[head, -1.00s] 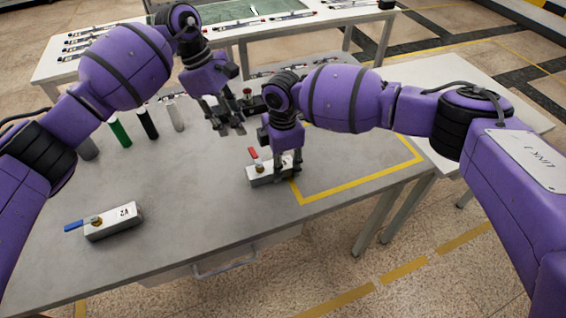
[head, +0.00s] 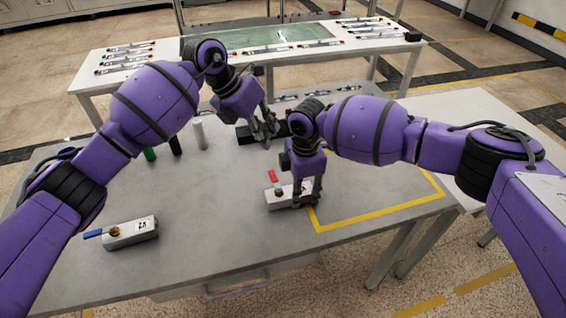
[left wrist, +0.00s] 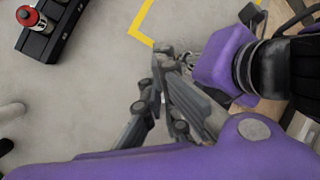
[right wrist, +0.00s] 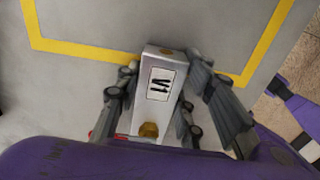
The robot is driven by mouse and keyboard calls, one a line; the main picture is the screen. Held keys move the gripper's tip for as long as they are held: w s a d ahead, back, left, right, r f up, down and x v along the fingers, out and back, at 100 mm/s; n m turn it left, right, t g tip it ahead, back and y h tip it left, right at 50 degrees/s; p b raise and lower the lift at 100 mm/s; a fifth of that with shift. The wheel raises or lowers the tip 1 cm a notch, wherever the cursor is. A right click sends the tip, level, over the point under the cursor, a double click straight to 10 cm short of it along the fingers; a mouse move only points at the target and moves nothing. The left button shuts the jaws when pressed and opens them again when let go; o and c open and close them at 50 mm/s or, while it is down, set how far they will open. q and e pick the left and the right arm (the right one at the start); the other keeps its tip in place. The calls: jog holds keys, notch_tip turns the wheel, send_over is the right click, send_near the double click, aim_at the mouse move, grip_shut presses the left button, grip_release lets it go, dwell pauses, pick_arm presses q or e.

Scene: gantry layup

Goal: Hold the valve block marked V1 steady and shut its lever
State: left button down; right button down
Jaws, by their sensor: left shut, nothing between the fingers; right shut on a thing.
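The valve block V1 (head: 281,198) is a light metal block near the table's middle. Its label shows in the right wrist view (right wrist: 161,84). A red lever (head: 273,177) stands out crosswise from its brass-coloured stem end; in the right wrist view only a bit of red shows beside the block. My right gripper (head: 306,201) is shut on the V1 block, with a finger on each side of it. My left gripper (head: 266,140) is shut and empty, beyond the block and apart from the lever, near the black control box.
A black control box (head: 244,136) with a red button (left wrist: 28,16) is behind the block. Block V2 (head: 131,234) with a blue lever (head: 93,233) lies front left. Upright cylinders (head: 200,136) stand at back left. A yellow outline (head: 380,211) marks bare table at right.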

aim_at(275, 181)
pick_arm(q)
jog(key=s+n, duration=0.1)
jog(key=n, duration=0.8)
jog(key=s+a+n+t+h, duration=0.1)
jog(key=s+n, duration=0.1)
jog(key=n, duration=0.7)
jog(key=s+n, duration=0.2)
jog(key=n, duration=0.7)
jog(key=shift+s+a+f+n+h, duration=0.1)
jog(key=shift+a+n+h, duration=0.15)
jog(key=shift+n+h, duration=0.15)
jog(key=x, duration=1)
